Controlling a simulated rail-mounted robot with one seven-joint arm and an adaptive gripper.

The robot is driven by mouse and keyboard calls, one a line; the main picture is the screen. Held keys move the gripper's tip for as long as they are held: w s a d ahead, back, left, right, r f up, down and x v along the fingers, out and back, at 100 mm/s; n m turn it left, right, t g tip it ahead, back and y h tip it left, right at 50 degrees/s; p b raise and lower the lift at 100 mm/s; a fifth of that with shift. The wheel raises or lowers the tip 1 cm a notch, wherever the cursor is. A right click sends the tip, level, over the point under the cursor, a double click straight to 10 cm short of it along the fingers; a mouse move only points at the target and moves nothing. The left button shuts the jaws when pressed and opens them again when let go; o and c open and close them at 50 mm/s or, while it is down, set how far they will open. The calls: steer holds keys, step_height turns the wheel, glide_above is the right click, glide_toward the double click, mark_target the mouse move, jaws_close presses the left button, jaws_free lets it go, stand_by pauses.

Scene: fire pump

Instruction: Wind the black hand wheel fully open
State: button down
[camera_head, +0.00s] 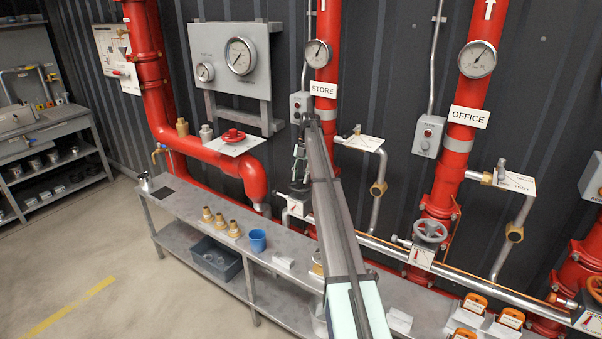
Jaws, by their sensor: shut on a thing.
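The black hand wheel (299,188) is on the STORE riser in the head view, low on the red pipe and left of my arm. It is small here, and my gripper and arm hide part of it. My gripper (297,178) reaches down to it from above and is shut on its rim. The fingertips are too small to show exactly where on the rim they hold. A white plate with a red pointer (295,207) sits just below the wheel.
A grey hand wheel (430,231) is on the OFFICE riser (447,180) to the right. A red hand wheel (233,135) is at the left. A grey bench (185,205) below carries brass fittings (220,222) and a blue cup (257,240). A steel pipe (390,253) runs along the wall.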

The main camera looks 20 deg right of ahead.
steer(key=shift+w+n+p, duration=0.25)
steer(key=shift+n+p, duration=0.45)
steer(key=shift+p, duration=0.25)
steer(key=shift+r, duration=0.1)
steer(key=c, duration=0.8)
jaws_free()
steer(key=shift+w, duration=0.1)
steer(key=shift+d, duration=0.1)
